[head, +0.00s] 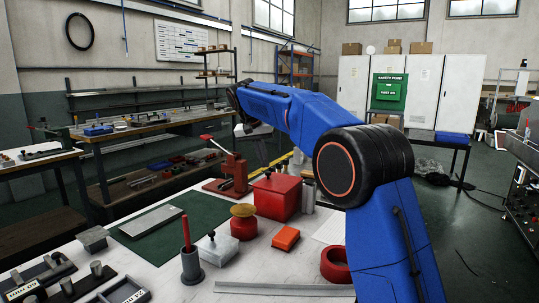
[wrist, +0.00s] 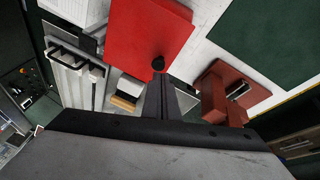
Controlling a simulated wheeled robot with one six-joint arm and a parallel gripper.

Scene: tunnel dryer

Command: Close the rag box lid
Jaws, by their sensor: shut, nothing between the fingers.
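The lid looks flat on the box, with no gap that I can make out. My gripper (wrist: 167,80) is shut and empty, close to the lid's edge in that view. I cannot tell whether it touches. In the head view my arm reaches behind the box and the fingertips are hard to make out.
A red press-like tool (head: 233,172) stands left of the box. A red can with a yellow top (head: 243,224), an orange block (head: 286,238) and metal cylinders (head: 308,195) stand close by. A green mat (head: 150,238) lies left. A red tape roll (head: 335,265) lies in front.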

